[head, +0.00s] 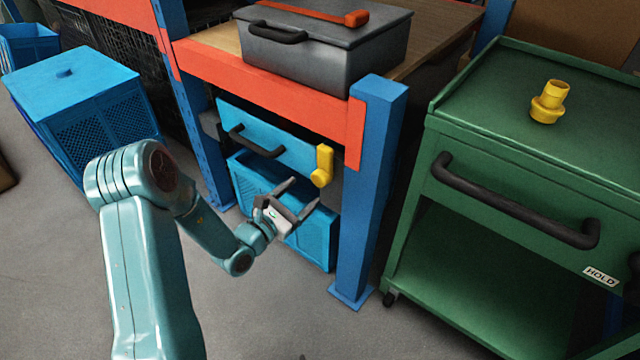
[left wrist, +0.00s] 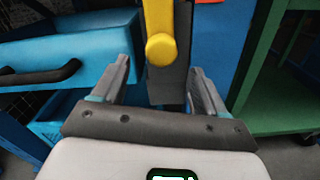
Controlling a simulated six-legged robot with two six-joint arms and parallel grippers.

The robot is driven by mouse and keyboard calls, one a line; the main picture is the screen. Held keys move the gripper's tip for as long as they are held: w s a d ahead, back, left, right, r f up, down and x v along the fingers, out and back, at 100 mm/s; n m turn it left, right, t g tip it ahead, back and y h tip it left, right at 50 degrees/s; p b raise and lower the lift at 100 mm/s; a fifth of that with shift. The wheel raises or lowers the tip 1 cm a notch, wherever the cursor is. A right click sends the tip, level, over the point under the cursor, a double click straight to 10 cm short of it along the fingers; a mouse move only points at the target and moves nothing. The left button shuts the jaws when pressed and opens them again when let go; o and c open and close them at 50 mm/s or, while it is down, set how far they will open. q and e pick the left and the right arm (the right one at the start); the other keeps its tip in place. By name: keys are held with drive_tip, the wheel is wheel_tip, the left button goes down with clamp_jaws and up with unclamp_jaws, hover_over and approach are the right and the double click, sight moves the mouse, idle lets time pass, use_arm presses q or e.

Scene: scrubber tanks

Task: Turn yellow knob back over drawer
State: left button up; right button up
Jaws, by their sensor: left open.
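The yellow knob (head: 322,166) hangs at the right end of the blue drawer (head: 268,140), under the orange beam of the bench. Its long part points up and its round end is at the bottom. The drawer has a black handle (head: 254,142). My left gripper (head: 302,198) is open and empty, just below and in front of the knob. In the left wrist view, the yellow knob (left wrist: 160,48) shows between and beyond the two fingertips (left wrist: 158,72), and I see no contact. The blue drawer (left wrist: 75,50) is to its left. My right gripper is not in view.
A blue bench post (head: 370,190) stands close right of the knob. A blue crate (head: 315,240) sits under the drawer. A grey toolbox (head: 330,50) stands on the bench. A green cart (head: 500,140) at right carries a yellow fitting (head: 549,102). Floor is clear in front.

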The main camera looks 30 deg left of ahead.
sight(316, 181)
use_arm(q)
drive_tip(key=w, duration=0.4)
drive_tip(key=w+b, duration=0.1)
drive_tip(key=w, duration=0.2)
drive_tip(key=shift+w+d, duration=0.1)
drive_tip(key=shift+d, duration=0.25)
drive_tip(key=shift+c, duration=0.3)
clamp_jaws()
